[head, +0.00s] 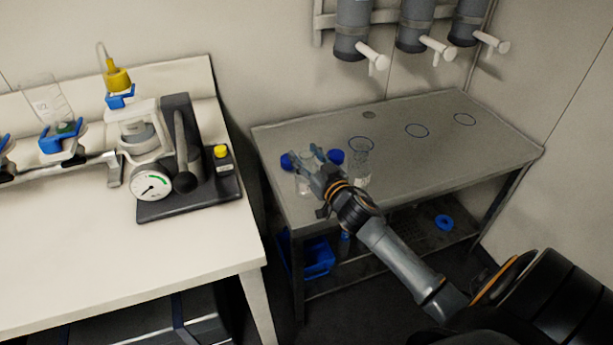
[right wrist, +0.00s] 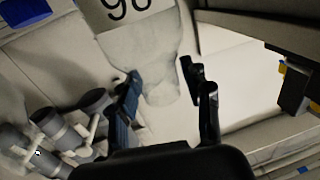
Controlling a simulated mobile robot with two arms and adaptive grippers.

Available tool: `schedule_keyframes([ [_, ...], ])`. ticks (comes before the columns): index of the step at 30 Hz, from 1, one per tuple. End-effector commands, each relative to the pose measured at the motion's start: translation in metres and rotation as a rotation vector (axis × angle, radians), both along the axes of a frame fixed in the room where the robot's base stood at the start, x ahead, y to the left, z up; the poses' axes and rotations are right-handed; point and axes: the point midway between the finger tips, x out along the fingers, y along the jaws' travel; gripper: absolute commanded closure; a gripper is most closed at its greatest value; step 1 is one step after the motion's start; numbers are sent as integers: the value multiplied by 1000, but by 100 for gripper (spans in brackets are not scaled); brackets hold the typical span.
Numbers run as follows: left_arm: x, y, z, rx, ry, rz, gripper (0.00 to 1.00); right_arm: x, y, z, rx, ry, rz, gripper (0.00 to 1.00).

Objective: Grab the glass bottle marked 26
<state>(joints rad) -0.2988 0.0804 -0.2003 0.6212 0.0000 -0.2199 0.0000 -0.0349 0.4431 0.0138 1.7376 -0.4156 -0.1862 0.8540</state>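In the head view my right gripper (head: 318,165) is over the near left corner of the grey metal table. In the right wrist view its two dark fingers (right wrist: 168,90) stand apart, with the clear neck of a glass bottle (right wrist: 165,60) between them. I cannot tell whether they touch it. The bottle's label is cut off by the top edge; it looks like "9" and a rounded digit, so I cannot confirm its number. Another clear glass vessel (head: 361,165) stands just right of the gripper in the head view. My left gripper is not in view.
The metal table (head: 440,160) has blue rings marked on its otherwise clear right side. Blue round objects (head: 288,160) lie beside the gripper. A white bench (head: 90,240) at the left carries a gauge (head: 151,186) and clamped glassware. Grey cylinders (head: 415,25) hang above the table.

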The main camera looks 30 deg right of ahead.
Motion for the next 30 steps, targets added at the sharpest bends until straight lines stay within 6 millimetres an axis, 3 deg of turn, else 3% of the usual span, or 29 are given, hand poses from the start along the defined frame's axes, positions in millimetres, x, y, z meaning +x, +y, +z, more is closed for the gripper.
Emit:
schedule_keyframes([
  [1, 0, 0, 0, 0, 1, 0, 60, 0, 0, 0, 0, 0, 0, 68],
  [6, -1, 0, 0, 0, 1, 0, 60, 0, 0, 0, 0, 0, 0, 100],
  [20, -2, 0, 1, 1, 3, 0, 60, 0, 0, 8, -1, -4, 1, 100],
  [26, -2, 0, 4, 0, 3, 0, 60, 0, 0, 34, -3, -6, 2, 100],
  [30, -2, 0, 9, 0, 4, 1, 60, -22, 11, 62, -2, -5, 4, 100],
])
